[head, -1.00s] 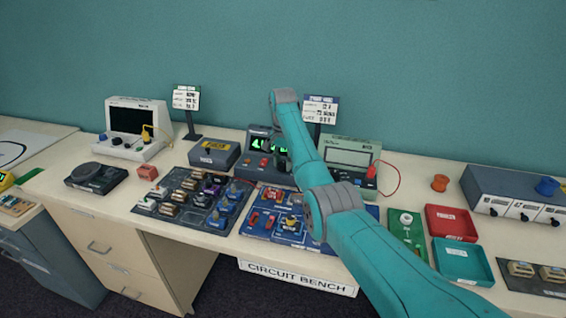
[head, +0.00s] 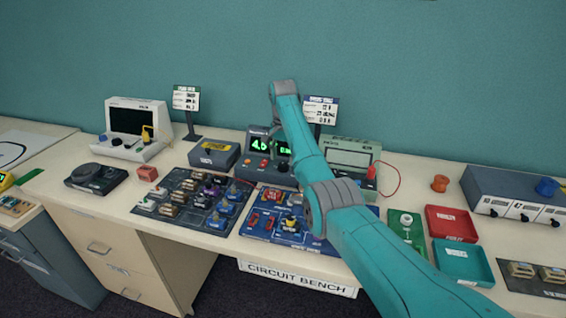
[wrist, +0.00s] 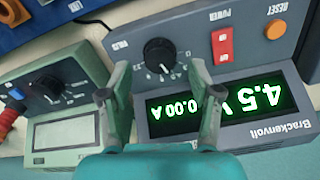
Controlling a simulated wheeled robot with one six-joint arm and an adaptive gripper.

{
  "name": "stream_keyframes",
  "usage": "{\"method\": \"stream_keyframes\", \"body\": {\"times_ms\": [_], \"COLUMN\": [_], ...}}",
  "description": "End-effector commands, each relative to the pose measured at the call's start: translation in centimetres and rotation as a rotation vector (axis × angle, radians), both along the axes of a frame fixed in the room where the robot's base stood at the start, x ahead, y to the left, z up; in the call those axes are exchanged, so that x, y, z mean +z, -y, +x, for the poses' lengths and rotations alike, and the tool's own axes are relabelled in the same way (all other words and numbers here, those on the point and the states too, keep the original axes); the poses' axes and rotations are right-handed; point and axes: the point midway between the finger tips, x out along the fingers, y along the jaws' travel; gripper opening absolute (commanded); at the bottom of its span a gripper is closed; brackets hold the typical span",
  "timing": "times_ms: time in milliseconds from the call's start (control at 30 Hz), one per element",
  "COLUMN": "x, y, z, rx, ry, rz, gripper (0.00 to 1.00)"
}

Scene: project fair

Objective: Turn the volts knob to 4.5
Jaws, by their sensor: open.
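The power supply (head: 259,157) is a dark grey box at the back of the bench, partly behind my arm in the head view. In the wrist view it appears upside down, with its black volts knob (wrist: 160,56) on the front panel. Its green display (wrist: 215,107) reads 4.5 V and 0.00 A. My gripper (wrist: 160,68) is open. Its two fingers stand apart on either side of the knob in the picture, with visible gaps. Contact with the knob does not show. The gripper is hard to make out in the head view.
A red power switch (wrist: 222,45) and an orange reset button (wrist: 275,29) sit beside the knob. A green multimeter (head: 349,157) stands close to the right in the head view. The blue circuit board (head: 262,226) lies in front.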

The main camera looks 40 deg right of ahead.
Motion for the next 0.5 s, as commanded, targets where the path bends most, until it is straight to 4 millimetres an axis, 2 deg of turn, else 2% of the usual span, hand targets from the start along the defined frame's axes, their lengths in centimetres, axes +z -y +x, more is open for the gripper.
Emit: {"method": "stream_keyframes", "body": {"times_ms": [33,200,500], "x": [1.0,3.4,4.8], "y": [0.0,0.0,0.0], "z": [0.1,0.0,0.0], "rx": [0.0,0.0,0.0], "ry": [0.003,0.001,-0.001], "rz": [-0.001,-0.001,0.0], "gripper": [0.63,0.63,0.63]}}
